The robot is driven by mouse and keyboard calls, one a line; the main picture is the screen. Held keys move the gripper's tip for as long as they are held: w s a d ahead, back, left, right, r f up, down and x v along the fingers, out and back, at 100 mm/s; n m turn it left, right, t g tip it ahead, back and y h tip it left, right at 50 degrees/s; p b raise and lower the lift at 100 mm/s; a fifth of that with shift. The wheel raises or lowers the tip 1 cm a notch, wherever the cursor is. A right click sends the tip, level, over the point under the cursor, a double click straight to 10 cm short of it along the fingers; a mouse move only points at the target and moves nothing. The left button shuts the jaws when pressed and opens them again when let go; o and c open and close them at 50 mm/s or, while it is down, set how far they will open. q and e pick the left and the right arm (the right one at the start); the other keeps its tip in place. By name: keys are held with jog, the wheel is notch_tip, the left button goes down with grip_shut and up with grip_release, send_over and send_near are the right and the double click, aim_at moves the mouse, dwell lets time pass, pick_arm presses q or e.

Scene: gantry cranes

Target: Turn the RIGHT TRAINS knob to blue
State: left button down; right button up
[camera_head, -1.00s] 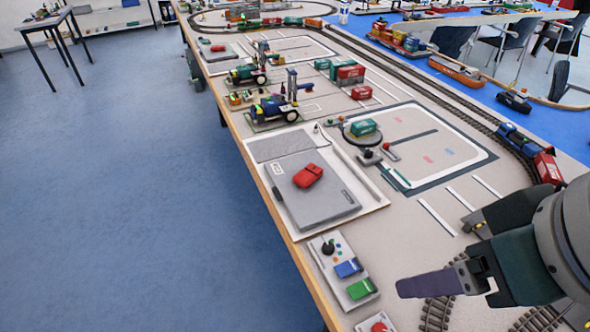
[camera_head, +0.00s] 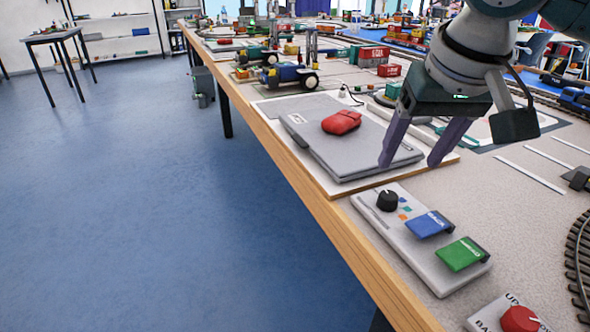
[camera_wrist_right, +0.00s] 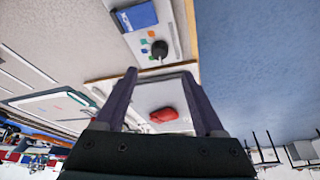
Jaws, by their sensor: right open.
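A black round knob (camera_head: 387,201) stands on a grey control panel (camera_head: 400,236) near the table edge. Small blue, orange and green marks lie beside it; I cannot read its label or tell which mark it points to. The knob also shows in the right wrist view (camera_wrist_right: 159,49), with blue, green and orange marks to its left. My right gripper (camera_head: 410,163) is open and empty, fingers pointing down, above the table just beyond the knob and apart from it. In the right wrist view its fingers (camera_wrist_right: 158,75) frame a gap below the knob. My left gripper is not in view.
A blue rocker (camera_head: 430,224) and a green rocker (camera_head: 461,254) sit on the same panel. A red knob (camera_head: 520,319) is on another box nearer. A closed grey laptop (camera_head: 350,155) with a red mouse (camera_head: 342,122) lies behind. Curved track (camera_head: 580,250) runs at right.

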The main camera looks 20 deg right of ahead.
aim_at(389, 195)
jog(key=b+x, duration=0.3)
jog(key=x, duration=0.7)
jog(key=shift+w+d+b, duration=0.1)
jog(key=shift+d+b, duration=0.1)
jog(key=shift+b, duration=0.15)
grip_shut()
